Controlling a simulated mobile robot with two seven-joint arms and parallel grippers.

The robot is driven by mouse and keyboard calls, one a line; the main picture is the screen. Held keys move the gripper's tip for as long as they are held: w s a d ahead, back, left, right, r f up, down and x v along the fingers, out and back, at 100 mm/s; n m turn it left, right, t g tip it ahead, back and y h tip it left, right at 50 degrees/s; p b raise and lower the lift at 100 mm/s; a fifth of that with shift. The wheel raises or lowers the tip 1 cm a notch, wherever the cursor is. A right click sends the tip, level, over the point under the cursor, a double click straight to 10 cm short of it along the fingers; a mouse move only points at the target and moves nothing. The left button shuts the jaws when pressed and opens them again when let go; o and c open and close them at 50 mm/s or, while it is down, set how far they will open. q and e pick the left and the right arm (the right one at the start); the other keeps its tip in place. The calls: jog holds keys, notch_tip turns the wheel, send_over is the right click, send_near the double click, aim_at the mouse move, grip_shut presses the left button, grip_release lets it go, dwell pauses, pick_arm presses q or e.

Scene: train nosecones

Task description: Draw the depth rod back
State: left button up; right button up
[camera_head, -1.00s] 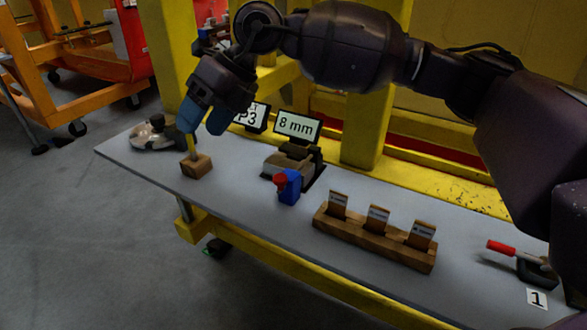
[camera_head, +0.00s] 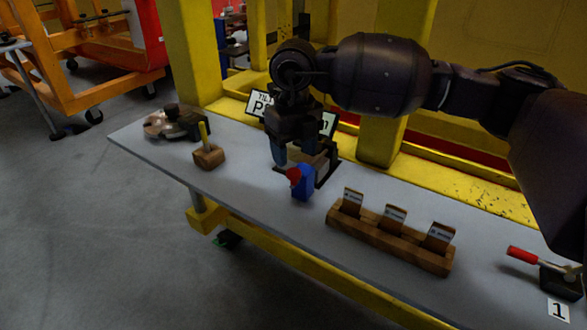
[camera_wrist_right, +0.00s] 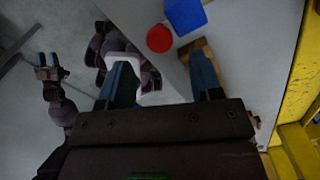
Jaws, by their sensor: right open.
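A blue block (camera_head: 304,184) with a red knob (camera_head: 293,176) stands on the grey table in front of a dark and tan device (camera_head: 325,165). I cannot tell which part is the depth rod. My right gripper (camera_head: 290,160) is just behind and above the red knob, its fingers apart. In the right wrist view, the red knob (camera_wrist_right: 160,38) and blue block (camera_wrist_right: 185,14) lie beyond the gap between the open fingers (camera_wrist_right: 163,85), with nothing held. My left gripper (camera_wrist_right: 48,70) shows small at the left of that view, tips apart.
A wooden block with a yellow stick (camera_head: 208,155) and a metal tool (camera_head: 172,122) stand to the left. A wooden rack (camera_head: 390,238) with several labelled cards is to the right. A red-handled clamp (camera_head: 540,265) lies far right. Yellow posts rise behind the table.

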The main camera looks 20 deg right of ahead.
aim_at(294, 172)
notch_tip(294, 172, down, 4)
jog(key=shift+r, duration=0.1)
jog(key=shift+f, duration=0.55)
pick_arm(q)
jog(key=shift+w+d+r, duration=0.15)
jog(key=shift+w, duration=0.35)
jog(key=shift+s, duration=0.1)
pick_arm(e)
jog(key=shift+c, duration=0.2)
grip_shut()
jog(key=shift+s+a+r, duration=0.2)
jog(key=shift+s+a, duration=0.15)
jog(key=shift+a, duration=0.1)
pick_arm(q)
jog(key=shift+s+r+p, duration=0.2)
jog(key=shift+p, duration=0.2)
pick_arm(e)
jog(key=shift+s+a+f, duration=0.3)
jog(key=shift+s+a, duration=0.15)
jog(key=shift+a, duration=0.15)
